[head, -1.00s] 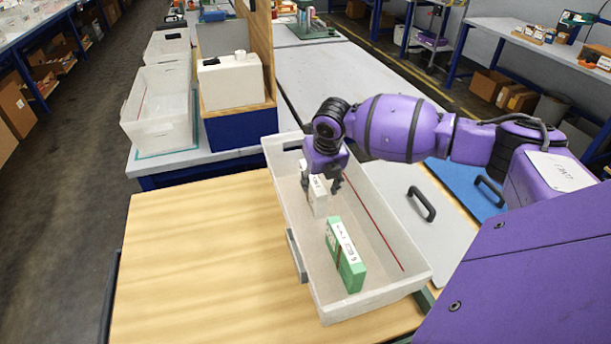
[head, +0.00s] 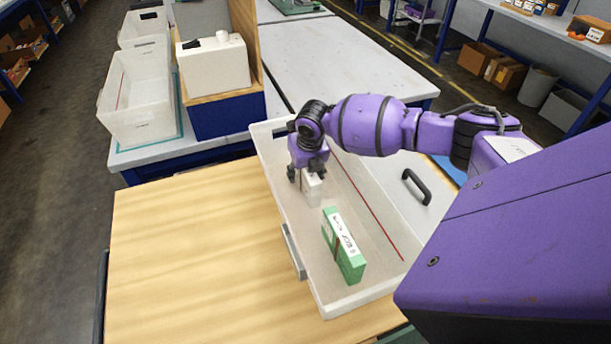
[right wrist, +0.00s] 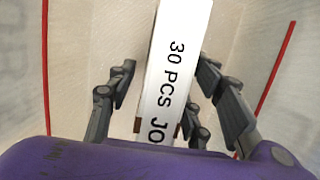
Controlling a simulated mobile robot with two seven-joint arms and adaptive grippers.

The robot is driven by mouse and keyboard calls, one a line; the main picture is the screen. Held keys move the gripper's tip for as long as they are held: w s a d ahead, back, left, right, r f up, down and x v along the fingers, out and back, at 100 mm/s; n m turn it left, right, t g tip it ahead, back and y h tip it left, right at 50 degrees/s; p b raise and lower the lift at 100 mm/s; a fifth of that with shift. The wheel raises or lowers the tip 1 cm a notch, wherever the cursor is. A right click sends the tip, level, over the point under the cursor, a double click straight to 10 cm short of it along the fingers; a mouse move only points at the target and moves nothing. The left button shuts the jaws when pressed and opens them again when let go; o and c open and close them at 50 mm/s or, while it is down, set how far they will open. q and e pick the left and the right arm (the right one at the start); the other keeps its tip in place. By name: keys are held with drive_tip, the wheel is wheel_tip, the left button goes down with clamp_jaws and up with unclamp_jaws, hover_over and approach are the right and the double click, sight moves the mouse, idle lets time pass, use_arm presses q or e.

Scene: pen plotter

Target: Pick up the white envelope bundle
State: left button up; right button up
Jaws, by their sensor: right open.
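The white envelope bundle (head: 312,189) stands upright in the far part of a translucent white bin (head: 281,240). In the right wrist view the bundle (right wrist: 172,75) shows its top edge with black print reading "30 PCS JO". My right gripper (head: 307,176) is above and around it. In the right wrist view the open fingers (right wrist: 165,100) stand on either side of the bundle, with a visible gap on the left and a smaller one on the right. A brown band shows low on the bundle. My left gripper is not in view.
A green bundle (head: 343,245) with a white label stands in the same bin, nearer to me. The bin's walls surround both bundles. Wooden tabletop (head: 190,260) to the left is clear. A white machine on a blue box (head: 225,110) stands beyond.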

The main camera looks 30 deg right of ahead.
drive_tip(key=shift+f, duration=0.1)
clamp_jaws()
drive_tip(key=shift+w, duration=0.1)
idle(0.3)
